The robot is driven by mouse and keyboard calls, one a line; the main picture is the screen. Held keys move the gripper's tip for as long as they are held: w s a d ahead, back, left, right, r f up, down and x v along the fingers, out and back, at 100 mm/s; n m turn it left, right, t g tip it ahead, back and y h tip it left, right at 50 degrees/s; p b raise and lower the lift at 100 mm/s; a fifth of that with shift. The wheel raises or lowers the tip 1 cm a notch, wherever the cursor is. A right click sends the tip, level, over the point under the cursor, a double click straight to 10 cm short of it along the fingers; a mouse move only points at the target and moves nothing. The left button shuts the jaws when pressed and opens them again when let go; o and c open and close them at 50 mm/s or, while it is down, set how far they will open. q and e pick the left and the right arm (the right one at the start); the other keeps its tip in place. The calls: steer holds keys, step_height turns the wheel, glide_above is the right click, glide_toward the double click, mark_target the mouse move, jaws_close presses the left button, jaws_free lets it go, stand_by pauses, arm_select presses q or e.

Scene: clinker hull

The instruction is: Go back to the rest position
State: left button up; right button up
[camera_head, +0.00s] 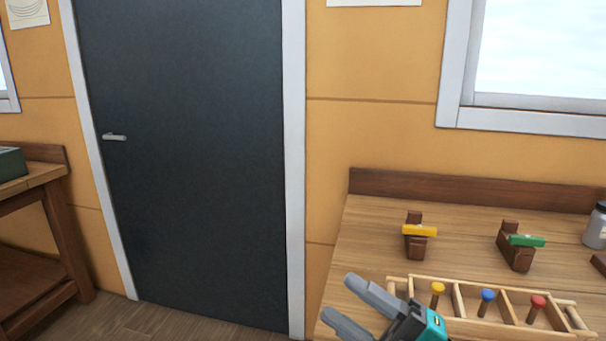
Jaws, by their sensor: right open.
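My right gripper (358,309) is at the bottom of the head view, over the front left part of the wooden workbench (376,232). Its two grey fingers point left and are spread apart with nothing between them. It overlaps the left end of a wooden rack in the picture; whether they touch I cannot tell. My left gripper does not show.
The wooden rack (464,300) holds yellow, blue and red-topped pegs. Behind it stand two brown wooden blocks with a yellow bar (419,230) and a green bar (527,240). A jar (596,226) stands far right. A dark door (190,160) is shut. Another bench (45,178) stands left.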

steer(key=w+d+f+m+t+h, duration=0.2)
steer(key=d+f+m+t+h, duration=0.3)
steer(key=f+m+t+h, duration=0.6)
steer(key=s+d+f+m+g+h, duration=0.3)
steer(key=s+f+m+g, duration=0.2)
steer(key=f, duration=0.5)
steer(key=s+d+f+m+g+h, duration=0.3)
steer(key=s+f+m+g+h, duration=0.1)
steer(key=s+f+m, duration=0.3)
step_height(320, 180, down, 3)
steer(key=shift+s+d+r+m+g+p, duration=0.15)
steer(key=shift+s+m+g+p, duration=0.15)
steer(key=shift+m+g+p, duration=0.45)
steer(key=shift+b, duration=0.3)
